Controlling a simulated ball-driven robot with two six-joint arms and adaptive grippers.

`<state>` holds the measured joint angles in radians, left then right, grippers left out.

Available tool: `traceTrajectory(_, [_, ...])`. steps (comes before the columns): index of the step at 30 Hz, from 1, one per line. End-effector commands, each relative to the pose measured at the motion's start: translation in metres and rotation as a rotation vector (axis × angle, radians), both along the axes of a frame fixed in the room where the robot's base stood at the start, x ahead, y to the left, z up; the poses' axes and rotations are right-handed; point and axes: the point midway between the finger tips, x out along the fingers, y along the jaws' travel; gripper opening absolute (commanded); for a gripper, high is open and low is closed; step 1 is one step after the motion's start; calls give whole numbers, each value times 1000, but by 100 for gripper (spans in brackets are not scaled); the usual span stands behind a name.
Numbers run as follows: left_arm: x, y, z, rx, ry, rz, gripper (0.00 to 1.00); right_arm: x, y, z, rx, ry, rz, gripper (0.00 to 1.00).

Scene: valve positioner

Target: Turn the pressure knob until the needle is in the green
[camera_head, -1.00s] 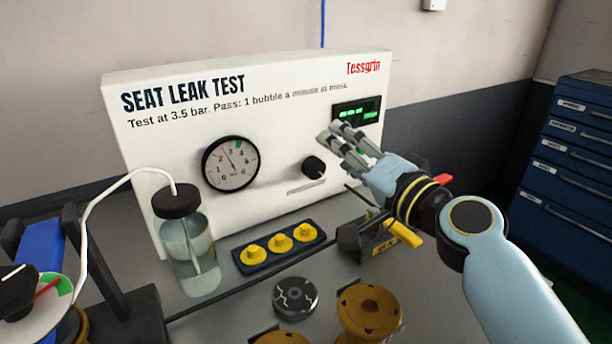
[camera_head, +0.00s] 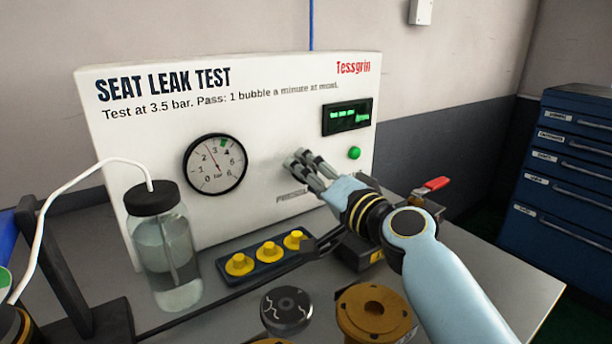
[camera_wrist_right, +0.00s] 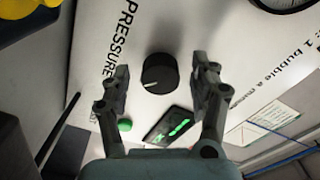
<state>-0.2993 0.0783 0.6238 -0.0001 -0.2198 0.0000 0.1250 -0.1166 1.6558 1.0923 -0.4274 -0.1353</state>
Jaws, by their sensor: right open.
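The pressure knob (camera_wrist_right: 160,73) is black with a white pointer line. It lies between the spread fingers of my right gripper (camera_wrist_right: 157,82) in the right wrist view, with gaps at both sides. In the head view my right gripper (camera_head: 305,168) is open in front of the white panel and hides the knob. The round gauge (camera_head: 215,165) is left of it. Its needle points up and slightly left, short of the small green mark near 3 to 4. My left gripper is out of view.
A green lamp (camera_head: 354,153) and a lit display (camera_head: 347,116) are right of the gripper. Below stand a water bottle (camera_head: 164,250), a strip of yellow knobs (camera_head: 268,256), a dark disc (camera_head: 288,309) and a brass flange (camera_head: 373,316). A red-handled part (camera_head: 432,186) is behind my right arm.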

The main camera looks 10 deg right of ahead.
Motion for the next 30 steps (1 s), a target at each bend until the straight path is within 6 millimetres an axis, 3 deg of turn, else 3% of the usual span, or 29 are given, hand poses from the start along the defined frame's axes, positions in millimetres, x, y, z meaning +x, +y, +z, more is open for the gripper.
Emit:
traceTrajectory(11, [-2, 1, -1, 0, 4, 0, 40, 10, 4, 0, 0, 0, 1, 62])
traceTrajectory(24, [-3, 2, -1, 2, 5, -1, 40, 10, 4, 0, 0, 0, 1, 7])
traceTrajectory(30, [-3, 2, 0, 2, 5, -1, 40, 10, 4, 0, 11, 6, 0, 6])
